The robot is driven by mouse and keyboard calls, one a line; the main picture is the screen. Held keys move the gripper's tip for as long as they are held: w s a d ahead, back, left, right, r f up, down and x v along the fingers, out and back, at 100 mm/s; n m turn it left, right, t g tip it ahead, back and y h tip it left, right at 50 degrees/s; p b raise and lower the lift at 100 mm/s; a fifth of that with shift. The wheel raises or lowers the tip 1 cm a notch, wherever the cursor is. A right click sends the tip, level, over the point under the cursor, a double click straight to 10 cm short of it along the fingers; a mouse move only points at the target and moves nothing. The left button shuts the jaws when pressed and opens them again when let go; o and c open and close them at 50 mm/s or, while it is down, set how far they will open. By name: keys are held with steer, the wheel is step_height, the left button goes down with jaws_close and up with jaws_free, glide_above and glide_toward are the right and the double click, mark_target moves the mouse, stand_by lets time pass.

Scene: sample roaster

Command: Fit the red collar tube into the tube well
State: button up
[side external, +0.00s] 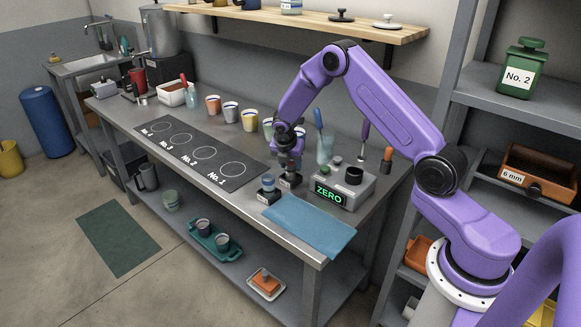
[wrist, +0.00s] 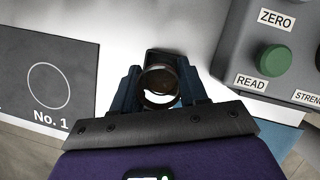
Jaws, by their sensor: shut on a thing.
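My gripper (side external: 289,161) is over the right part of the bench, pointing down and shut on a tube. A small patch of red shows at the fingers in the side view, so I take it as the red collar tube. In the wrist view the tube (wrist: 160,86) appears end-on as a dark open ring between the dark blue fingers (wrist: 160,88). A dark block (side external: 290,181) is directly below the gripper; whether the tube touches it or sits in it is unclear. A black round fitting (side external: 354,175) stands on the grey ZERO box (side external: 330,183); I cannot tell which is the tube well.
A dark holder with a blue-topped piece (side external: 268,188) stands left of the gripper. The ZERO box is close on the right, its green button (wrist: 273,60) near in the wrist view. A blue cloth (side external: 310,224) lies in front. A black numbered mat (side external: 190,152) lies left.

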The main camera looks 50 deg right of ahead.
steer(key=shift+s+a+r, duration=1.8)
steer(key=shift+s+r, duration=3.6)
steer(key=shift+s, duration=1.2)
steer(key=s+a+f+m+g+y, duration=0.1)
steer(key=s+a+m+g+y, duration=0.15)
steer(key=a+m, duration=0.6)
steer(key=s+a+f+m+g+y, duration=0.1)
steer(key=s+a+m+g+y, duration=0.2)
steer(key=m, duration=1.1)
steer(key=d+r, duration=0.2)
steer(key=d, duration=0.9)
steer(key=d+r+m, duration=0.1)
steer(key=d+r, duration=0.2)
steer(key=d, duration=0.9)
steer(key=shift+s+r+g+h, duration=0.15)
steer(key=shift+r+g+h, duration=0.1)
steer(key=shift+g+h, duration=0.15)
steer(key=shift+m, duration=0.25)
steer(key=shift+f, duration=2.9)
